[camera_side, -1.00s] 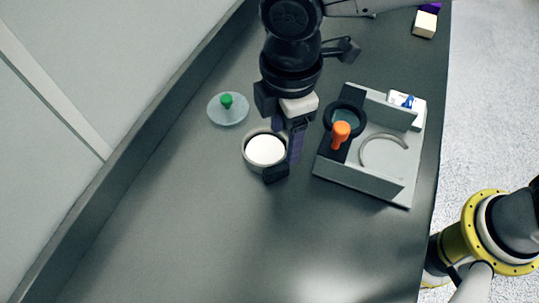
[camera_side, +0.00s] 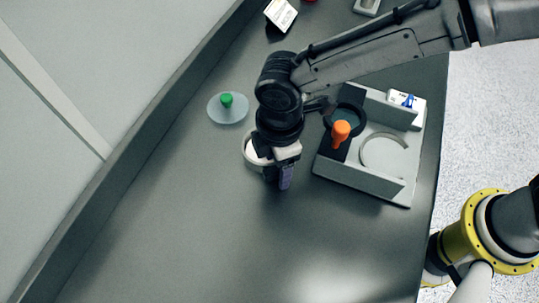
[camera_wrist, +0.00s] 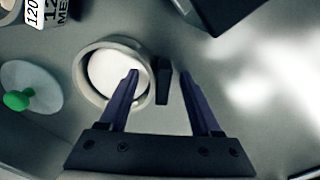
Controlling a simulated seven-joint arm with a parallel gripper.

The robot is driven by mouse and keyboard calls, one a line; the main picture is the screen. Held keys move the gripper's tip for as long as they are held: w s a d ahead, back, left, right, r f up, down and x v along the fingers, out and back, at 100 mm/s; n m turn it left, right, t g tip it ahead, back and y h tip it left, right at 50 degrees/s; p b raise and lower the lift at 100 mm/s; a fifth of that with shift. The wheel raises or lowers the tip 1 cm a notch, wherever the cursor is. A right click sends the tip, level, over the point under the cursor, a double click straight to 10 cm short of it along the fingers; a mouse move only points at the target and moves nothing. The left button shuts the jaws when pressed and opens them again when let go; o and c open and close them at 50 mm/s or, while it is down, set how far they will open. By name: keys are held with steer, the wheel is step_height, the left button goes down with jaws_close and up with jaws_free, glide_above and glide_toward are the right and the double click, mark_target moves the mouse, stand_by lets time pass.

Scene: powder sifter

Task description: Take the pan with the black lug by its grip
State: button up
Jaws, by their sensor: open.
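The pan (camera_wrist: 83,82) is a round grey cup with a white disc or fill inside. A black lug (camera_wrist: 163,82) sticks out from its right side in the wrist view. In the side view the pan (camera_side: 247,152) is partly covered by my gripper (camera_side: 280,178), and the lug is hidden. My gripper (camera_wrist: 159,73) is open and empty. In the wrist view its purple fingers lie one on each side of the lug, the left one overlapping the pan. I cannot tell whether the fingertips are down at the lug's height.
A pale disc with a green knob (camera_side: 226,100) lies left of the pan. A grey fixture (camera_side: 365,178) stands to the right, with a black ring, an orange knob (camera_side: 340,132) and a white box (camera_side: 405,99). A "120 MESH" container (camera_wrist: 45,12) shows at top left. The front table is clear.

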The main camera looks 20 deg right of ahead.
jaws_close()
steer(key=shift+r, duration=0.1)
stand_by(0.4)
